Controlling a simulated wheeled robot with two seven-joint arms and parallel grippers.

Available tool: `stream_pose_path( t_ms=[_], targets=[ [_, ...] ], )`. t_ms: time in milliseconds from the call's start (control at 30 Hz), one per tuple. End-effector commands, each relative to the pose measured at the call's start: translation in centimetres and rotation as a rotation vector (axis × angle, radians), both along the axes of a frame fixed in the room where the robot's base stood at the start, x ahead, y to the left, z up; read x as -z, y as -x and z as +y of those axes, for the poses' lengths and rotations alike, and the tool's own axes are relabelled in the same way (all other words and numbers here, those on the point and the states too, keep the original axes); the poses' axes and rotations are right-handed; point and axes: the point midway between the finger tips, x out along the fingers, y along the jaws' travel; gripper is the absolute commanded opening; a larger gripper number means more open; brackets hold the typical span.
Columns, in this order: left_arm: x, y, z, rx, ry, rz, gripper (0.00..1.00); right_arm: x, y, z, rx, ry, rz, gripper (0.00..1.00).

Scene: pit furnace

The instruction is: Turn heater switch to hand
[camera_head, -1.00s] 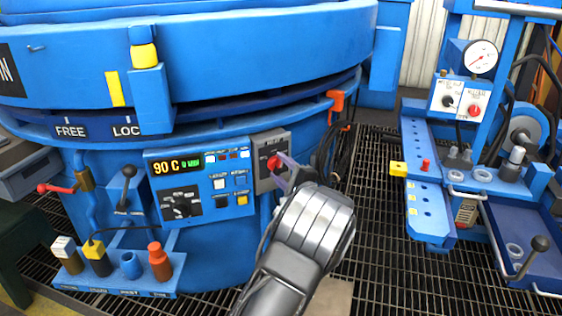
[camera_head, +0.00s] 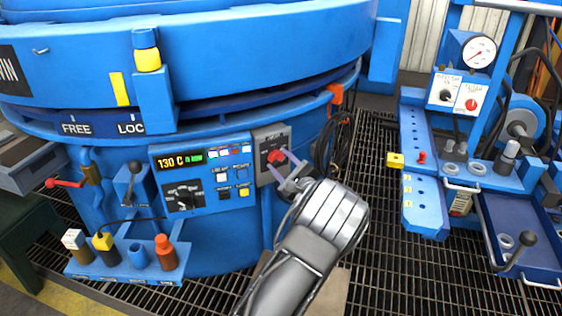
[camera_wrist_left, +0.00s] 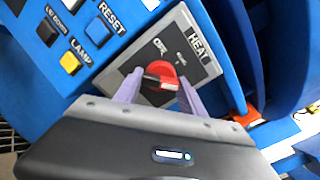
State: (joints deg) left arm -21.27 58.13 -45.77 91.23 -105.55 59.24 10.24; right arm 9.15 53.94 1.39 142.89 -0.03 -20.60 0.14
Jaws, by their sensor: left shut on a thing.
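The heater switch is a red round knob (camera_head: 276,157) on a grey plate (camera_head: 268,140) at the right end of the blue control panel. In the left wrist view the red knob (camera_wrist_left: 160,74) has a dark bar across its lower left, and the plate (camera_wrist_left: 205,60) reads HEAT. Its smaller position labels are too blurred to read surely. My left gripper (camera_head: 283,168) is at the knob, with its two purple fingers one on each side. In the left wrist view the left gripper (camera_wrist_left: 158,92) is shut on the knob. My right gripper is out of view.
The panel (camera_head: 206,200) has a display reading 130 C, a black dial (camera_head: 182,197) and several buttons left of the switch. Black cables (camera_head: 335,135) hang to its right. A blue bench (camera_head: 425,205) with a gauge stands further right. Open floor grating (camera_head: 375,200) lies between.

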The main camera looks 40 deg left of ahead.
Motion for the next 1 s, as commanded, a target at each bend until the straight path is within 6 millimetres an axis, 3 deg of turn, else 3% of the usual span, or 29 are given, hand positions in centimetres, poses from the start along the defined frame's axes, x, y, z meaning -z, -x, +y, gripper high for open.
stream_pose_path(
  t_ms=[200,233,500,800,1000],
  targets=[
    [0.2,0.0,0.0,0.0,0.0,0.005,0.07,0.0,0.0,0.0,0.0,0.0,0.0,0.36],
    [0.2,0.0,0.0,0.0,0.0,0.005,0.48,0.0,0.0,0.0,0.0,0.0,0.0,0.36],
    [0.1,0.0,0.0,0.001,0.0,0.002,0.69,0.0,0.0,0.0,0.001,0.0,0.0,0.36],
    [0.0,0.1,-0.3,0.001,0.001,0.0,0.69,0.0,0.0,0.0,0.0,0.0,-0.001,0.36],
    [-0.1,0.8,-2.3,0.004,0.002,0.001,0.69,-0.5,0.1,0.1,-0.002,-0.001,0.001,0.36]
  ],
)
